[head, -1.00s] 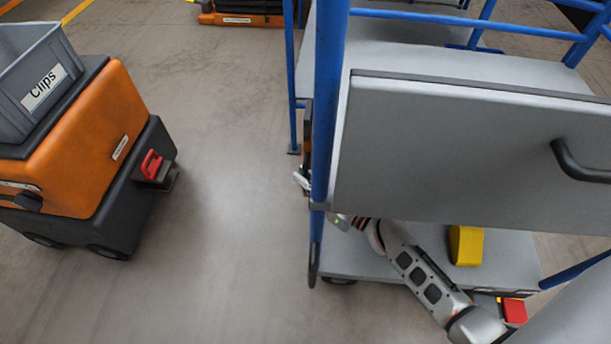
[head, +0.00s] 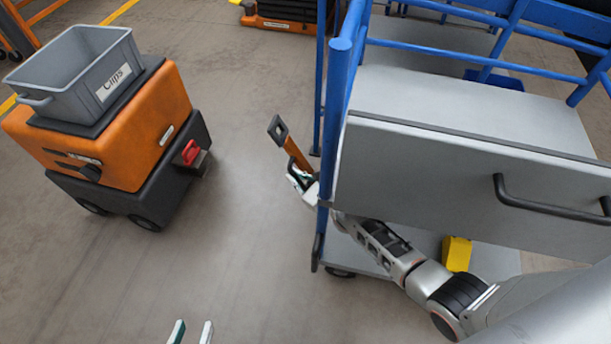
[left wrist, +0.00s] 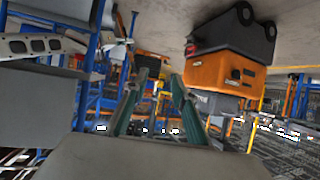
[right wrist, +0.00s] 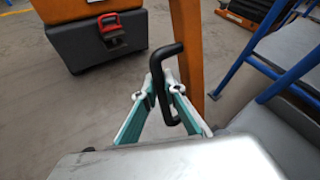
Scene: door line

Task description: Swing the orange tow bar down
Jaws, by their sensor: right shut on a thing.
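The orange tow bar (head: 295,151) sticks out left of the cart's blue corner post, tilted up and away from it, with a dark eye at its free end. Its foot is hidden by my gripper and the post. In the right wrist view, the orange bar (right wrist: 188,45) stands behind a bent black handle (right wrist: 165,82). My right gripper (head: 302,182) has its fingers closed around this handle (right wrist: 163,90). My left gripper (head: 191,330) shows only its fingertips at the bottom of the head view. In the left wrist view its fingers (left wrist: 155,85) are apart and empty.
The cart has a grey panel (head: 440,180) with a dark handle and a lower deck bearing a yellow block (head: 456,254). An orange and black tug (head: 130,135) with a red coupling (head: 190,152) and a grey Clips bin (head: 75,75) stands left. Clear floor lies between.

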